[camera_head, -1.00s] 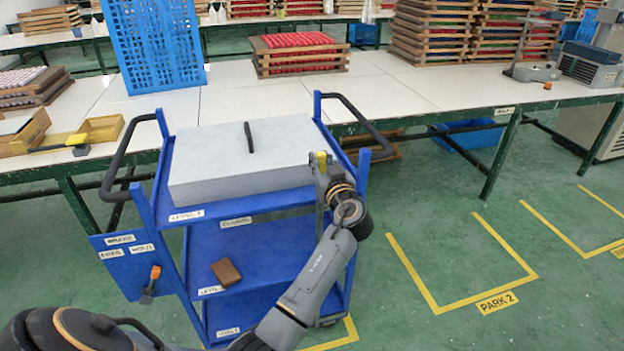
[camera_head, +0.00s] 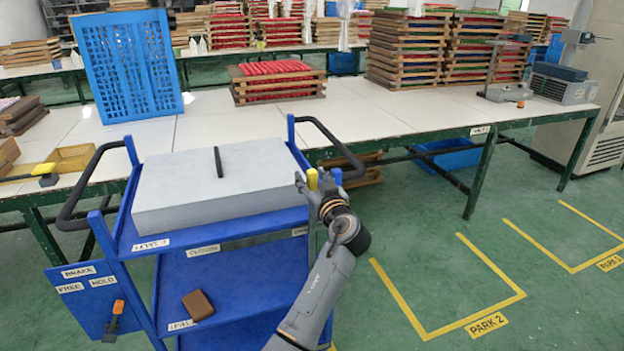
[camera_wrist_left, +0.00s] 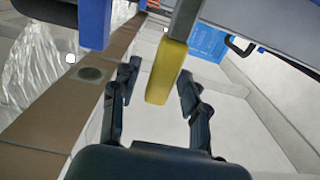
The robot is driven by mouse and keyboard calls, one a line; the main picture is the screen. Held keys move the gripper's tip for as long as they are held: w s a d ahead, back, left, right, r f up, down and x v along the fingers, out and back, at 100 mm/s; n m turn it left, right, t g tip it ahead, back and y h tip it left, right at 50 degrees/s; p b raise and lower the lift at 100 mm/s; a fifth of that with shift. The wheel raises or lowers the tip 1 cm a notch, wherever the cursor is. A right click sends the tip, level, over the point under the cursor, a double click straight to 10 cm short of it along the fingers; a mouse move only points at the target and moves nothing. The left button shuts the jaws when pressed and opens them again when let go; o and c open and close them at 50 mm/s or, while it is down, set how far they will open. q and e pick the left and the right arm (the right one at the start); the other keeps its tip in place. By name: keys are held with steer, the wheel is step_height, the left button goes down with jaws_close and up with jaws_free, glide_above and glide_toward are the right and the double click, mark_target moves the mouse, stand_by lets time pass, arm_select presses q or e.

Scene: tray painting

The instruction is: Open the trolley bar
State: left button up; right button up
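The blue trolley (camera_head: 230,275) stands in front of the long table, with a large grey box (camera_head: 225,180) on its top shelf. A grey bar with a yellow end (camera_head: 312,179) is at the trolley's right front corner. My left gripper (camera_head: 322,181) is at this yellow end. In the left wrist view, the yellow end (camera_wrist_left: 165,72) stands between the two spread fingers of the left gripper (camera_wrist_left: 158,86), close to the right finger. Clear room shows beside the left finger. The grip looks open. My right gripper is not in view.
Black handles (camera_head: 335,148) stick out at the trolley's sides. A brown block (camera_head: 198,305) lies on a lower shelf. A labelled brake panel (camera_head: 95,300) with an orange-tipped lever is at the left. Green floor with yellow parking marks (camera_head: 450,290) is clear at the right.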

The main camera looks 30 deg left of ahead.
arm_select(q)
steer(key=v, duration=0.7)
steer(key=shift+s+d, duration=0.15)
steer(key=shift+s, duration=0.05)
steer(key=shift+r, duration=0.1)
